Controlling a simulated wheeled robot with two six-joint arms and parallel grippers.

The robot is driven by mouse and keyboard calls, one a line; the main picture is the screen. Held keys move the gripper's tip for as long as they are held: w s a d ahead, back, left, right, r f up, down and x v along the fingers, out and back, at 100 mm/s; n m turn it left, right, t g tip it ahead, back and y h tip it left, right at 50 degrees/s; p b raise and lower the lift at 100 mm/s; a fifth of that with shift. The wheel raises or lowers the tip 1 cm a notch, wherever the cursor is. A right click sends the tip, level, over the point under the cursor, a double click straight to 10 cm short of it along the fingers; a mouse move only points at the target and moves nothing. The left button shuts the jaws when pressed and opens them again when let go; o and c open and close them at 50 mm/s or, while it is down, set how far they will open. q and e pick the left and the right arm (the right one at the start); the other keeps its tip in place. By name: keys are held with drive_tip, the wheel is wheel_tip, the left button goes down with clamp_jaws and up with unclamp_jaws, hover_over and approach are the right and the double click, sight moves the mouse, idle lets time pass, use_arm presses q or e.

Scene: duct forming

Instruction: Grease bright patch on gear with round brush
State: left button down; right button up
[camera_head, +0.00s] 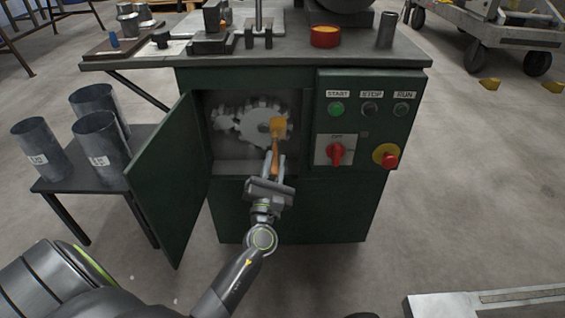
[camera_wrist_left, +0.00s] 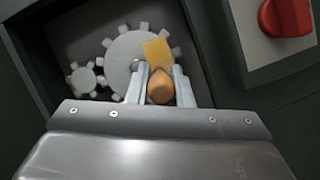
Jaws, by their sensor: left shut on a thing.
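My left gripper (camera_head: 274,162) is shut on the orange-brown handle of the brush (camera_head: 275,150), in front of the open cabinet bay. In the left wrist view, the handle's rounded end (camera_wrist_left: 160,88) sits between the two fingers. A large grey gear (camera_head: 259,122) stands upright inside the bay, also seen in the left wrist view (camera_wrist_left: 122,68). A yellow-orange square (camera_head: 278,127) shows over its right side, just past the handle. I cannot tell whether it is the bright patch or the brush head, nor whether the brush touches the gear. My right gripper is out of view.
A smaller gear (camera_head: 222,118) meshes at the left. The green cabinet door (camera_head: 170,180) stands open to the left. A switch panel with a red rotary knob (camera_head: 336,152) and a red stop button (camera_head: 390,161) borders the bay's right side. Metal cylinders (camera_head: 99,140) stand on a side table.

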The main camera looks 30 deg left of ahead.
use_arm(q)
drive_tip(key=shift+s+a, duration=0.3)
drive_tip(key=shift+a, duration=0.15)
drive_tip(key=shift+s+d+b, duration=0.2)
drive_tip(key=shift+s+d, duration=0.3)
drive_tip(key=shift+s, duration=0.35)
drive_tip(key=shift+s+d+b, duration=0.2)
drive_tip(key=shift+s+d, duration=0.35)
drive_tip(key=shift+s, duration=0.3)
drive_tip(key=shift+s+d+b, duration=0.2)
drive_tip(key=shift+s+d, duration=0.3)
drive_tip(key=shift+s, duration=0.35)
